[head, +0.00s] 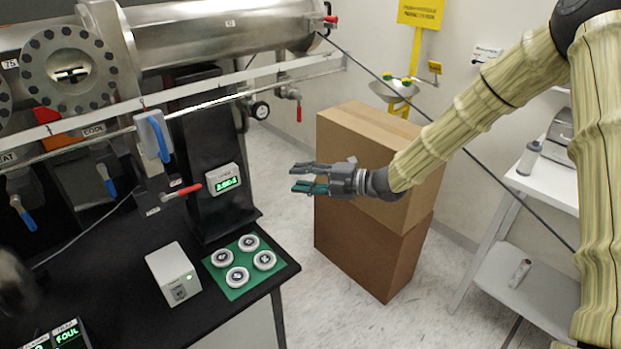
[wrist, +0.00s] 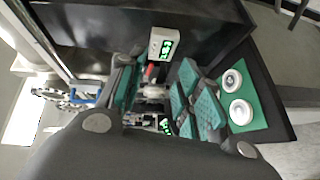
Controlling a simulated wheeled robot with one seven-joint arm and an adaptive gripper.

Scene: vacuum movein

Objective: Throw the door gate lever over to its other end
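A lever with a red handle (head: 182,193) sticks out to the left of the black column, below the pipe rail; small labels sit near it, too small to read. I take it as the door gate lever, though its name is not legible. A red piece (wrist: 150,72) shows between my fingers in the wrist view, probably the same handle, farther off. My gripper (head: 300,178) is to the right of the lever, in front of the cardboard boxes, well apart from it. Its teal-padded fingers (wrist: 158,92) are spread with nothing held between them.
Blue-handled levers (head: 160,136) hang along the rail at left. A green readout box (head: 223,180) sits on the column beside the red handle. A white box (head: 173,273) and a green mat (head: 226,287) with several round pieces lie on the black bench. Stacked cardboard boxes (head: 365,240) stand behind my gripper.

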